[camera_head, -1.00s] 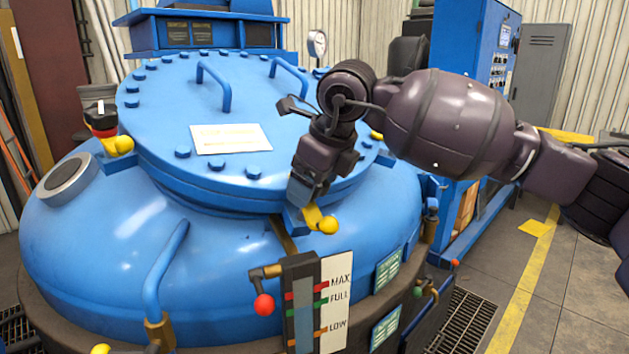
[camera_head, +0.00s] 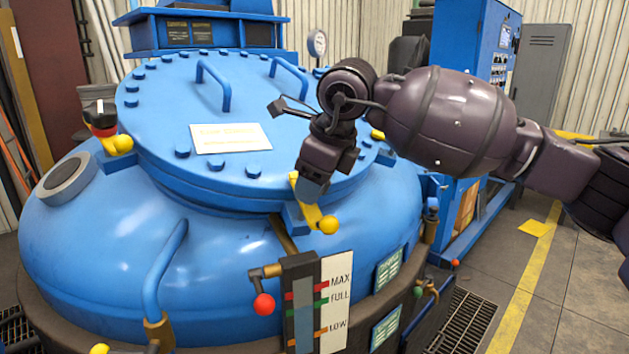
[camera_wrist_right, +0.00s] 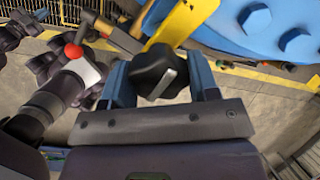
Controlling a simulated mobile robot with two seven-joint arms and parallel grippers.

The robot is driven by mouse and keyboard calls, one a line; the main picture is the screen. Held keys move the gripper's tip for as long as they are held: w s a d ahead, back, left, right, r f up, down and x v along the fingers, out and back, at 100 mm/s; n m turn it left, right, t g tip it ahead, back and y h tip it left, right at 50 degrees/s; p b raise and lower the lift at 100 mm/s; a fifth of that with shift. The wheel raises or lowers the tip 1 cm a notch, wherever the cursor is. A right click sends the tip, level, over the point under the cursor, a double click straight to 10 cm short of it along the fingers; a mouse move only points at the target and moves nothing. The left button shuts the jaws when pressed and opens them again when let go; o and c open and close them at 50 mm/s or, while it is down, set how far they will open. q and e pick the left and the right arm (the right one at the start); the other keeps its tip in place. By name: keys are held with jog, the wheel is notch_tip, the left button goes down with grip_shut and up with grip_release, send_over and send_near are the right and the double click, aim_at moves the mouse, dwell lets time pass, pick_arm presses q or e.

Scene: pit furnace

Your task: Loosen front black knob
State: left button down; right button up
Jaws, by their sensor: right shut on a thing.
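The front black knob (camera_wrist_right: 156,69), with a light pointer stripe, sits between the blue fingers of my right gripper (camera_wrist_right: 160,82) in the right wrist view. My right gripper (camera_head: 308,190) is shut on the knob at the front edge of the blue lid (camera_head: 230,98). In the head view the gripper hides the knob. The yellow clamp (camera_head: 311,214) with its yellow ball end shows just below the fingers. My left gripper is not in view.
Another black knob (camera_head: 101,108) with a red ring stands on a yellow clamp at the lid's left. A level gauge (camera_head: 303,302) and a red ball handle (camera_head: 264,304) are below the gripper. Lid handles (camera_head: 214,87) rise behind it.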

jog(key=n+b, duration=0.1)
jog(key=n, duration=0.9)
jog(key=shift+b, duration=0.3)
jog(key=shift+n, duration=0.7)
jog(key=shift+r, duration=0.1)
jog(key=o, duration=0.9)
jog(key=shift+v, duration=5.35)
